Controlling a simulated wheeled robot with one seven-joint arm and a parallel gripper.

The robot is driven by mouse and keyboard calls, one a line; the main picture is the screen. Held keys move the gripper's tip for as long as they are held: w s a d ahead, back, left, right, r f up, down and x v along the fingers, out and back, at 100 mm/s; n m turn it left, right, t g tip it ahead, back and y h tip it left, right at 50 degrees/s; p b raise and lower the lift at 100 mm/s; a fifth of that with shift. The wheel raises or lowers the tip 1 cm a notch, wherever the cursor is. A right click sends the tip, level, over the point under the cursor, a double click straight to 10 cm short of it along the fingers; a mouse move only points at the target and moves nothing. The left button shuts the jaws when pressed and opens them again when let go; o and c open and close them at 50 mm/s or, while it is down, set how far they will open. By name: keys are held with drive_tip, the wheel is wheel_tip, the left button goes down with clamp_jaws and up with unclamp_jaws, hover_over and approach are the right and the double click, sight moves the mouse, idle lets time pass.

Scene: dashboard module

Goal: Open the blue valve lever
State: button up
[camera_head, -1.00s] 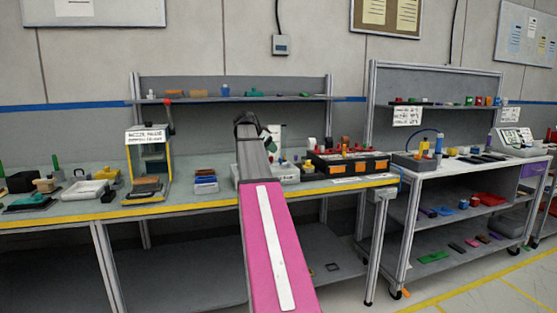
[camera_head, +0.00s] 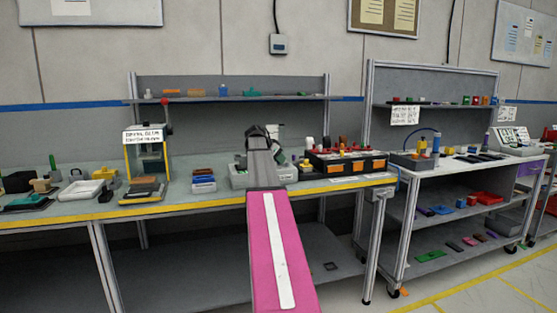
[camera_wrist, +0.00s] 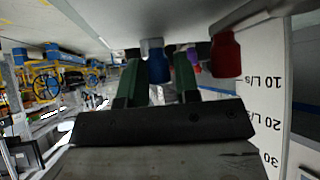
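The blue valve lever (camera_wrist: 155,64) shows in the wrist view as a blue handle near the middle, between the two green fingers of my gripper (camera_wrist: 161,68). The fingers stand apart on either side of it; whether they press on it I cannot tell. A red handle (camera_wrist: 226,56) hangs just to the right, outside the fingers. In the head view my gripper (camera_head: 264,132) is over the back of the bench, and my arm hides most of the valve module there.
A white panel (camera_wrist: 275,90) with flow marks stands at the right in the wrist view. On the bench (camera_head: 330,187), a black and orange toolbox (camera_head: 345,163) stands right of my arm, and stacked blocks (camera_head: 203,180) lie left. A shelf (camera_head: 230,99) runs behind.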

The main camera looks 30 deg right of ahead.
sight(285, 164)
clamp_jaws()
drive_tip(key=shift+s, duration=0.1)
drive_tip(key=n+t, duration=0.1)
drive_tip(key=s+n+t, duration=0.1)
drive_tip(key=n, duration=0.1)
drive_tip(key=shift+s+a+t+y, duration=0.1)
drive_tip(key=shift+s+t+y, duration=0.1)
drive_tip(key=shift+t+y, duration=0.1)
drive_tip(key=n+t, duration=0.1)
drive_tip(key=s+n+t+y, duration=0.1)
drive_tip(key=n, duration=0.1)
drive_tip(key=n+t+y, duration=0.1)
drive_tip(key=n, duration=0.1)
drive_tip(key=shift+s+d, duration=0.25)
drive_tip(key=n+t+y, duration=0.1)
drive_tip(key=n, duration=0.1)
drive_tip(key=s+d+n+t+y, duration=0.1)
drive_tip(key=n, duration=0.1)
drive_tip(key=shift+d+y, duration=0.1)
drive_tip(key=shift+y, duration=0.3)
drive_tip(key=n+y, duration=0.1)
drive_tip(key=n, duration=0.1)
drive_tip(key=d+n+y, duration=0.1)
drive_tip(key=n, duration=0.1)
drive_tip(key=s+n+y, duration=0.1)
drive_tip(key=n+y, duration=0.1)
drive_tip(key=shift+d+t, duration=0.35)
drive_tip(key=shift+t, duration=0.05)
